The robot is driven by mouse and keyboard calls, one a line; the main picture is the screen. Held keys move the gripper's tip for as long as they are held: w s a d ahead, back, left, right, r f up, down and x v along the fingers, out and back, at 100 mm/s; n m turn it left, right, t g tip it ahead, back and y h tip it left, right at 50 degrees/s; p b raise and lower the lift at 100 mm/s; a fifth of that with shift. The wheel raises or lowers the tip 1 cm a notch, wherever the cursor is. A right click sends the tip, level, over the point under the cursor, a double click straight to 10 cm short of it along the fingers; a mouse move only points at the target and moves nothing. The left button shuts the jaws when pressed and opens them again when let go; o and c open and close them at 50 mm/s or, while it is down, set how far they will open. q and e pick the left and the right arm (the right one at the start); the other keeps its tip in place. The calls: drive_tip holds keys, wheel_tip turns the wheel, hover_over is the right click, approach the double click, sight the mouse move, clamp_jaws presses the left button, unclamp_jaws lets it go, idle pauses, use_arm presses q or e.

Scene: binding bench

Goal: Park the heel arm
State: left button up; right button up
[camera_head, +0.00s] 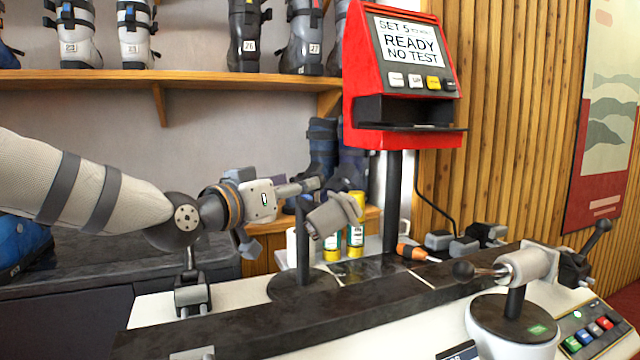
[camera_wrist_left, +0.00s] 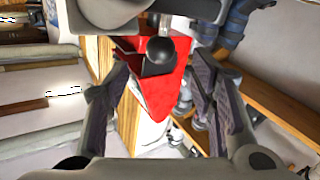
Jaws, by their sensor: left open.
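The bench carries two grey swivel heads on posts. I cannot tell by label which is the heel arm. My left gripper (camera_head: 284,214) is open and empty, just left of the left head. In the left wrist view a black ball knob (camera_wrist_left: 160,50) shows beyond the spread fingers (camera_wrist_left: 158,92); I cannot tell which head bears it. My right gripper is not in view.
A red display unit (camera_head: 405,75) reading "READY NO TEST" stands on a dark post behind the bench. A dark rail (camera_head: 235,333) runs along the bench. An orange-handled tool (camera_head: 412,251) and several bottles lie or stand behind. A button panel (camera_head: 592,330) is at right.

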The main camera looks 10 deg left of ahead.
use_arm(q)
drive_tip(key=x, duration=0.4)
drive_tip(key=f+x, duration=0.1)
drive_tip(key=x, duration=0.1)
drive_tip(key=shift+w+b, duration=0.1)
drive_tip(key=shift+b, duration=0.3)
drive_tip(key=shift+w+d+r, duration=0.3)
drive_tip(key=shift+w, duration=0.25)
drive_tip(key=shift+c, duration=0.6)
clamp_jaws()
